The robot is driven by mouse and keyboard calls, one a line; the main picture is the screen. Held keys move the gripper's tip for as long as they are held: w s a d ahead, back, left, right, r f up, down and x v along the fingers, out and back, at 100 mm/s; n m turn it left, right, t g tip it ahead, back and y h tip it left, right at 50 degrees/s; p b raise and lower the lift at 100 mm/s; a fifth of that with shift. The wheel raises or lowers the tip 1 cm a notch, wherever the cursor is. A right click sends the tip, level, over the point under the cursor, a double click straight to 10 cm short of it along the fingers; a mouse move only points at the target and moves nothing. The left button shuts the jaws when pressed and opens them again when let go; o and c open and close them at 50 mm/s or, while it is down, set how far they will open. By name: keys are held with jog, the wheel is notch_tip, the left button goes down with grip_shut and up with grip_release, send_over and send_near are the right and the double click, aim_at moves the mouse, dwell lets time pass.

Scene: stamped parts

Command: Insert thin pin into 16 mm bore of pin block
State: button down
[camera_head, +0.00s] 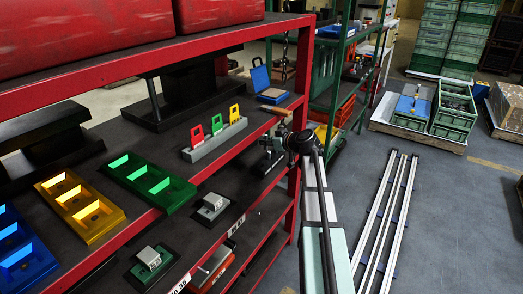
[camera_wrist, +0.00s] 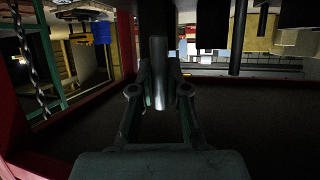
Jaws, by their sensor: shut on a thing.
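My gripper (camera_wrist: 159,98) is shut on a smooth metal pin (camera_wrist: 158,72) in the wrist view. The pin stands between the two fingers, with its bright rounded end showing near the fingertips. In the head view my gripper (camera_head: 268,158) is over the right end of the red rack's middle shelf; the pin cannot be made out there. I cannot tell which is the pin block; no bore is readable.
Green (camera_head: 150,182), yellow (camera_head: 82,205) and blue (camera_head: 22,250) trays sit along the shelf. A grey holder (camera_head: 215,140) with coloured upright pieces stands behind. The red upper beam (camera_head: 150,62) crosses above the shelf. Bare dark shelf lies between these things.

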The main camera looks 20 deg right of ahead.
jog(key=shift+w+a+f, duration=0.25)
jog(key=shift+a+f, duration=0.05)
jog(key=shift+a, duration=0.15)
jog(key=shift+w+a+f, duration=0.2)
jog(key=shift+a+f, duration=0.05)
jog(key=shift+a, duration=0.15)
jog(key=shift+s+f+b, duration=0.1)
jog(key=shift+b, duration=0.6)
jog(key=b, duration=0.5)
send_over(262, 162)
jog(key=s+a, duration=0.1)
jog(key=s, duration=0.2)
jog(key=f, duration=0.5)
jog(key=shift+w+a+f, duration=0.1)
jog(key=shift+w+f, duration=0.15)
jog(key=shift+f, duration=0.05)
jog(key=shift+b, duration=1.1)
jog(key=shift+f+b, duration=1.6)
jog(key=shift+f, duration=0.2)
jog(key=c, duration=1.1)
grip_release()
